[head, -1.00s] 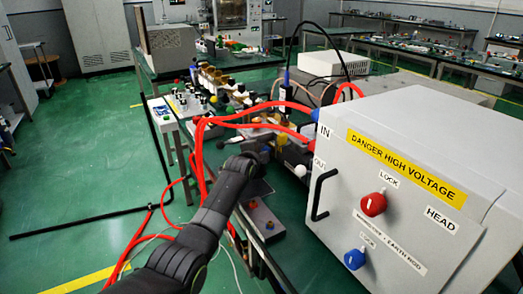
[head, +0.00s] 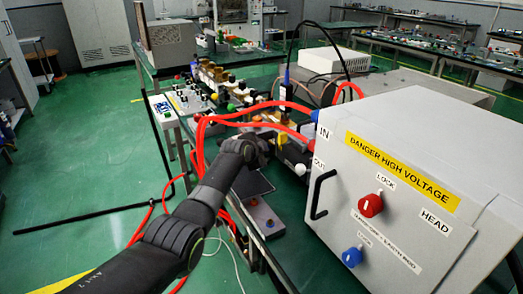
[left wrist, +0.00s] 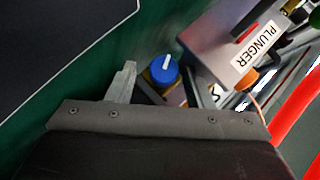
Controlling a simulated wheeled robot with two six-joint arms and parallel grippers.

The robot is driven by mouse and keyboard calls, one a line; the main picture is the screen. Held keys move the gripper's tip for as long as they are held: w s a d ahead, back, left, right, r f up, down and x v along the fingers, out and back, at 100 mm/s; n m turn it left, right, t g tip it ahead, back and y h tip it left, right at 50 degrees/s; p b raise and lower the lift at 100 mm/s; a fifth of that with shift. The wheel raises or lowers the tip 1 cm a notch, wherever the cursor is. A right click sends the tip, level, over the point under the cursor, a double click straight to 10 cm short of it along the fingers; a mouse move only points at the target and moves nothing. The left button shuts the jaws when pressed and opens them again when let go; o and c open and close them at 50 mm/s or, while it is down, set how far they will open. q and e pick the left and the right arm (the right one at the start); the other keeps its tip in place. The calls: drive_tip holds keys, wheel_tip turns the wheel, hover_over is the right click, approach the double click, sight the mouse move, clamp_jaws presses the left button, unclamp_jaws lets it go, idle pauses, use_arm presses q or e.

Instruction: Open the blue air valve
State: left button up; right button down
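A round blue knob with a white bar (left wrist: 164,70) on a yellowish body shows in the left wrist view, just beyond my left gripper (left wrist: 165,82). One grey finger stands to the left of the knob; the other finger is hard to pick out among grey parts on the right. The fingers look spread, with nothing seen held. In the head view my left gripper (head: 262,150) is small and dark beside the red hoses, and the knob near it cannot be made out. My right gripper is not in view.
A box labelled PLUNGER (left wrist: 235,50) is close to the gripper. Red hoses (head: 225,120) run beside it. The large high-voltage cabinet (head: 420,150) stands right, with a red knob (head: 371,205), another blue knob (head: 352,257) and a black handle (head: 318,195). Green floor at left is mostly clear.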

use_arm(q)
drive_tip(key=shift+w+a+r, duration=0.1)
drive_tip(key=shift+w+r, duration=0.05)
drive_tip(key=shift+r, duration=0.1)
